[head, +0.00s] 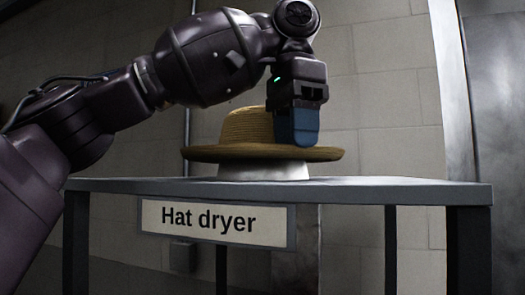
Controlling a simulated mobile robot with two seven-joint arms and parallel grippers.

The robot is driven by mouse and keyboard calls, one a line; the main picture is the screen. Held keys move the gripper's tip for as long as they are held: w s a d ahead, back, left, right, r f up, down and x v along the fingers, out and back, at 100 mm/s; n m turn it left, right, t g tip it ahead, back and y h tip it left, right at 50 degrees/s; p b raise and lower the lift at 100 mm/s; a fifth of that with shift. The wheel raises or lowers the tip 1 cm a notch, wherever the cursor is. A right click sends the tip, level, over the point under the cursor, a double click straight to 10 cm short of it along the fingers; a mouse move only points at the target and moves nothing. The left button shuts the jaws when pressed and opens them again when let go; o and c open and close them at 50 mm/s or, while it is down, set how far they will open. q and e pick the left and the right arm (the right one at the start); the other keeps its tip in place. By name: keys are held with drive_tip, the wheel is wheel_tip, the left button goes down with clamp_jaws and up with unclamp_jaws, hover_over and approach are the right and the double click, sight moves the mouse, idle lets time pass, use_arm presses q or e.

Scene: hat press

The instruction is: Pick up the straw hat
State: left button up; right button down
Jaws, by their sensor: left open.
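The straw hat (245,127) is tan and sits upright, brim down, on a pale round support on top of the hat dryer table (400,190). My left gripper (293,140) points down at the right part of the hat, with its blue fingers in front of the crown and just above or at the brim. It is open; the fingers overlap in this view, and I cannot tell whether they touch the hat. The right side of the crown is hidden behind the gripper. My right gripper is not in view.
The pale support (262,171) stands on the grey table top. A sign reading "Hat dryer" (215,220) hangs on the table's front edge. A block wall (385,80) is behind, and a metal post (455,90) stands at the right. The table top right of the hat is clear.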

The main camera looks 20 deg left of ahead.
use_arm(q)
clamp_jaws()
drive_tip(key=shift+r, duration=0.15)
